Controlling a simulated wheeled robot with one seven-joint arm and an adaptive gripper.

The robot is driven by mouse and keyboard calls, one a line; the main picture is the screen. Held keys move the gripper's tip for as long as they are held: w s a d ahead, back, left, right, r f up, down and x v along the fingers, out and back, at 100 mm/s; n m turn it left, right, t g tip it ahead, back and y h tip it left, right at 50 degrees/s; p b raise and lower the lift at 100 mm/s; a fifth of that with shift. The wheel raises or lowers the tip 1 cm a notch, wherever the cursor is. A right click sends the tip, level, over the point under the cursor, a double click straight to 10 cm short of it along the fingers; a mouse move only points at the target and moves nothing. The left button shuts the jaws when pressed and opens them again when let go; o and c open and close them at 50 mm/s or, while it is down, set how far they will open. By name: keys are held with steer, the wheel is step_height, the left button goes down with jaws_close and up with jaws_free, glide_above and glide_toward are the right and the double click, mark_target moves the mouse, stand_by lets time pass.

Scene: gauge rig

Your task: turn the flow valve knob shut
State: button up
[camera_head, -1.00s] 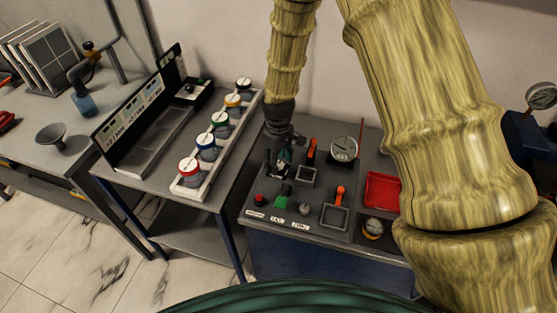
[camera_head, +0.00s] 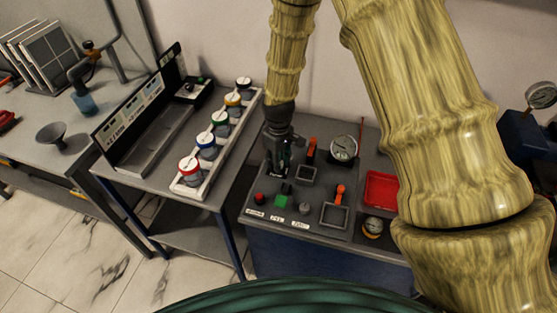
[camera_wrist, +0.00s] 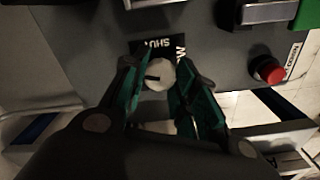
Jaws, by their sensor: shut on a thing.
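The flow valve knob (camera_wrist: 160,75) is a small pale round knob with a dark pointer line, and it shows between my fingers in the wrist view. The line points left in that picture. A dark label (camera_wrist: 150,46) with white letters reading "SHUT" lies just above the knob, partly hidden by the knob and fingers. My gripper (camera_wrist: 157,83) has its teal fingers on both sides of the knob, shut on it. In the head view my gripper (camera_head: 281,163) points down at the left back of the dark panel, and it hides the knob there.
The panel (camera_head: 268,222) holds a red button (camera_head: 260,198), a green switch (camera_head: 281,201), orange levers (camera_head: 340,193) and a gauge (camera_head: 343,148) near my gripper. A red tray (camera_head: 381,189) lies to the right. A rack of coloured-lid jars (camera_head: 206,145) stands left on a separate table.

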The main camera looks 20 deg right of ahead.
steer(key=shift+m, duration=0.4)
steer(key=m+p, duration=0.1)
steer(key=m, duration=0.2)
steer(key=shift+r, duration=0.1)
steer(key=m+p, duration=0.1)
steer(key=m, duration=0.2)
steer(key=shift+m, duration=0.3)
steer(key=m, duration=0.3)
steer(key=shift+p, duration=0.35)
steer(key=shift+m+p, duration=0.4)
steer(key=shift+m, duration=1.7)
steer(key=o, duration=1)
step_height(320, 180, up, 12)
steer(key=shift+d+f, duration=0.1)
